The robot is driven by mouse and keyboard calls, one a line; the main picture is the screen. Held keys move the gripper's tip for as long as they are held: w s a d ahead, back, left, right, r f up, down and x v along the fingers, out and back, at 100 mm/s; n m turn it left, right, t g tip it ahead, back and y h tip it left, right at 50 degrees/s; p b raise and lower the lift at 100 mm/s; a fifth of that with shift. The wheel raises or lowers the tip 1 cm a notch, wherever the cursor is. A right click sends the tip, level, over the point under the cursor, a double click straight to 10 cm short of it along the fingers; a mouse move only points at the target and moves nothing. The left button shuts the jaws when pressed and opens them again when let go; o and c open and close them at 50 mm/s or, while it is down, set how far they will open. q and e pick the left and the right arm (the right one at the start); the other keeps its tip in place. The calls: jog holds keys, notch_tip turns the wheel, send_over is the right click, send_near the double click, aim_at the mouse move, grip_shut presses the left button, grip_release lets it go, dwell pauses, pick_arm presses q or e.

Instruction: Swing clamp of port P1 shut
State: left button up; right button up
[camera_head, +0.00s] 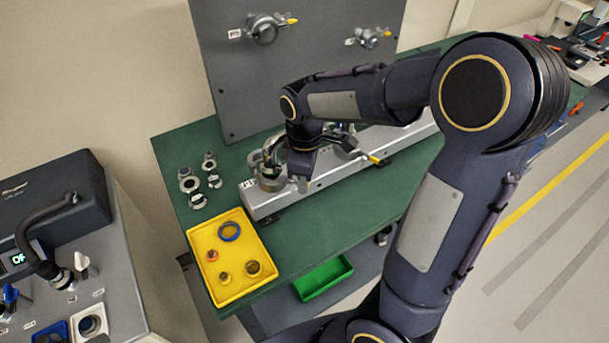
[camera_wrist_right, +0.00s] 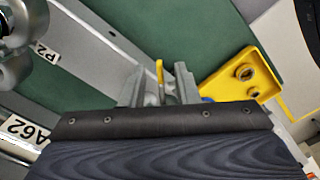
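Port P1 (camera_head: 268,182) is the metal fitting at the left end of the grey rail (camera_head: 330,180), partly hidden by my right gripper. My right gripper (camera_head: 302,172) is just above and beside it, pointing down. In the right wrist view, the two fingers (camera_wrist_right: 160,90) stand apart with a yellow-tipped lever (camera_wrist_right: 159,72) between them. Some metal clamp parts show there too. Whether either finger touches the lever, and how far the clamp is swung, I cannot tell. My left gripper is not in view.
Another port with a yellow-tipped lever (camera_head: 373,159) is farther right on the rail. A yellow tray (camera_head: 232,286) with rings is at the front left, with loose metal fittings (camera_head: 190,184) behind it. A grey upright panel (camera_head: 300,85) stands behind the rail.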

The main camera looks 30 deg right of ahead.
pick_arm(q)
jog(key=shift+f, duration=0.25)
pick_arm(e)
notch_tip(320, 180, up, 8)
jog(key=shift+f, duration=0.1)
